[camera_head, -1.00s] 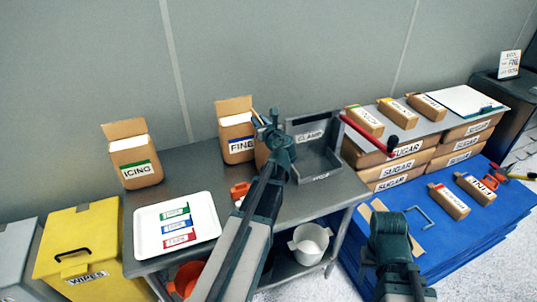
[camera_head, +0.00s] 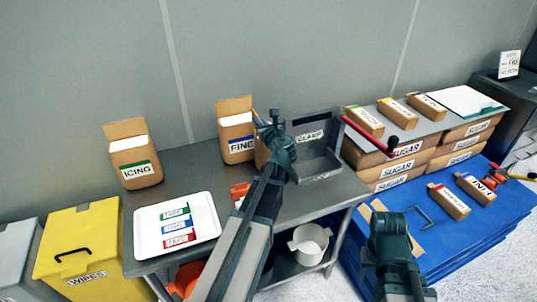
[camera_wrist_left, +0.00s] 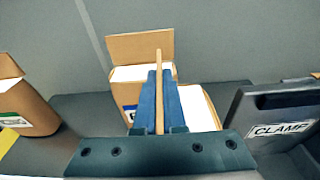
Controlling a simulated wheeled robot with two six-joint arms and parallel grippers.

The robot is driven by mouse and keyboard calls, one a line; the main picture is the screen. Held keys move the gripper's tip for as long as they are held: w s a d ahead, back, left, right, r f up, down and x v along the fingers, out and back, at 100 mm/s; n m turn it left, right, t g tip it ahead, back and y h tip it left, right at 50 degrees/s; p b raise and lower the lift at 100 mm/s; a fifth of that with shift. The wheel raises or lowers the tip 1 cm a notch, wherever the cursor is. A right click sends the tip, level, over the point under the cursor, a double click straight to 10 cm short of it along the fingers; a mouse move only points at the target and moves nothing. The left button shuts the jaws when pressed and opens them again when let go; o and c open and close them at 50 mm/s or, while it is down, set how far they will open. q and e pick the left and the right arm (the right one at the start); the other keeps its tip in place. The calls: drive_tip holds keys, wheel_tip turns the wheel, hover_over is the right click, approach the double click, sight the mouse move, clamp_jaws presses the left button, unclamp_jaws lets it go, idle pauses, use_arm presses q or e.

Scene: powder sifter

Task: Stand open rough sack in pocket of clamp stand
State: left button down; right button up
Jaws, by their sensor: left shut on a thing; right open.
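An open brown sack (camera_wrist_left: 199,106) with white powder stands right beside the FINE sack. Its label is hidden, so I cannot read whether it is the rough one. In the head view only a strip of this sack (camera_head: 262,154) shows behind my left arm. My left gripper (camera_head: 270,124) is shut on its thin upright flap, seen edge-on between the blue fingers in the left wrist view (camera_wrist_left: 158,95). The grey clamp stand (camera_head: 313,150), labelled CLAMP, stands just right of the gripper with its front pocket empty. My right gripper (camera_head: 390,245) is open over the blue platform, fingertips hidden.
The open FINE sack (camera_head: 236,128) is close on the left, and the ICING sack (camera_head: 135,156) is further left. A white tray (camera_head: 148,240) with coloured labels lies at the table front. A red-handled lever (camera_head: 368,135) sticks out right of the clamp stand.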

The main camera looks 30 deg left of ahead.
use_arm(q)
drive_tip(key=shift+r, duration=0.1)
use_arm(e)
drive_tip(key=shift+r, duration=0.1)
idle(0.6)
use_arm(q)
wheel_tip(320, 180, up, 28)
drive_tip(key=p, duration=2.8)
use_arm(e)
wheel_tip(320, 180, up, 28)
